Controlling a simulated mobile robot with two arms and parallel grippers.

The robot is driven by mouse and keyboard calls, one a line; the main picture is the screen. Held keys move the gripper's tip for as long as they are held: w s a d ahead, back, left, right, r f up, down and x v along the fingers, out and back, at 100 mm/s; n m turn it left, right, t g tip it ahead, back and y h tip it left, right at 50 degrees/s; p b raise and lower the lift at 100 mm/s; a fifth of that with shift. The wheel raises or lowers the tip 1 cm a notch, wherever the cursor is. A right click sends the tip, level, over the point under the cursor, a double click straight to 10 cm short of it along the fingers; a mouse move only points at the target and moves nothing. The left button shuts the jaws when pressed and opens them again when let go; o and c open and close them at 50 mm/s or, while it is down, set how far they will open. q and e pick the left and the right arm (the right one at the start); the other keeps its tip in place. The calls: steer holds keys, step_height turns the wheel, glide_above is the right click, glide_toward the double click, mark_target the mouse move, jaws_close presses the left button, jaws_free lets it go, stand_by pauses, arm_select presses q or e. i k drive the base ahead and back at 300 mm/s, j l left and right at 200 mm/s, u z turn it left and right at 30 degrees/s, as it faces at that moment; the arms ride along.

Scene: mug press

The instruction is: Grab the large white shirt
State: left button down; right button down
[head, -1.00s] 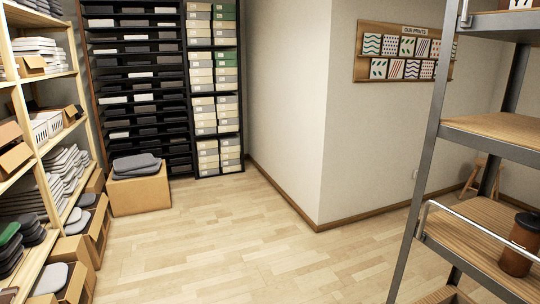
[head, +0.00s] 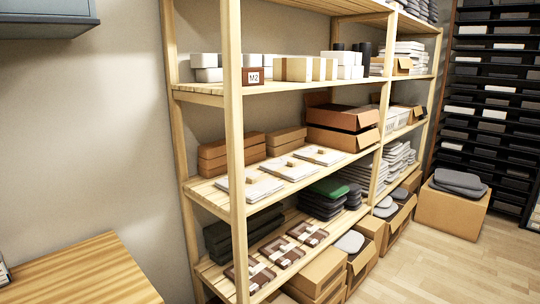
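Several folded white shirts, each with a small tan tag, lie in a row on the middle shelf of the wooden rack in the head view. The nearest white shirt (head: 251,187) is at the left, a second white shirt (head: 291,168) is beside it, and a third white shirt (head: 320,155) is farther right. I cannot tell which one is large. More folded light garments (head: 398,158) are stacked in the far bay. Neither of my grippers is in view.
The wooden rack (head: 232,130) has upright posts in front of the shelves. Brown packages (head: 283,252) lie on the shelf below. Open cardboard boxes (head: 318,272) stand at floor level. A wooden tabletop (head: 75,272) is at the lower left. Floor at the lower right is clear.

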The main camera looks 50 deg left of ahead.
mark_target(325, 157)
steer(key=u, duration=1.3)
steer(key=i+l, duration=0.25)
steer(key=i+j+u, duration=0.05)
steer(key=i, duration=0.05)
